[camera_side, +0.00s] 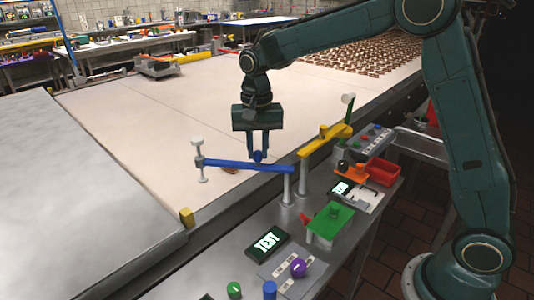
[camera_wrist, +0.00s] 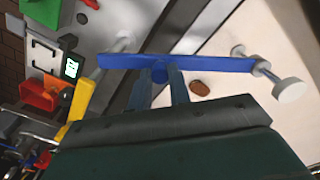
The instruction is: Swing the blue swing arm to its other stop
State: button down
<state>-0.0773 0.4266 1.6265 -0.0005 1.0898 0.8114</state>
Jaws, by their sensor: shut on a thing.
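The blue swing arm (camera_side: 225,164) reaches from its post (camera_side: 288,188) out to the left over the pale belt. A white-capped spindle (camera_side: 199,158) stands at its free end. My gripper (camera_side: 258,155) comes down from above, and its two blue fingers are closed around a blue knob near the middle of the arm. In the wrist view the blue swing arm (camera_wrist: 205,63) runs across the top, with the fingers (camera_wrist: 160,85) at the knob and the white cap (camera_wrist: 289,90) at the right. The fingers hide part of the knob.
A yellow arm (camera_side: 322,139) on its own post is close to the right. A green block (camera_side: 330,221), a red tray (camera_side: 383,171) and a TEST display (camera_side: 268,242) sit on the front bench. Brown biscuits (camera_side: 385,52) cover the far belt.

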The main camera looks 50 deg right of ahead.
jog(key=shift+w+d+r+m, duration=0.1)
jog(key=shift+w+d+m, duration=0.15)
jog(key=shift+d+m, duration=0.7)
jog(key=shift+w+d+f+m, duration=0.15)
jog(key=shift+d+m, duration=0.3)
jog(key=shift+m, duration=0.85)
jog(key=shift+w+d+r+m, duration=0.15)
jog(key=shift+w+d+m, duration=0.15)
jog(key=shift+d+m, duration=0.65)
jog(key=shift+a, duration=0.2)
jog(key=c, duration=1.3)
grip_release()
jog(key=shift+r, duration=0.1)
notch_tip(320, 180, up, 14)
jog(key=shift+f, duration=0.2)
jog(key=shift+s, duration=0.1)
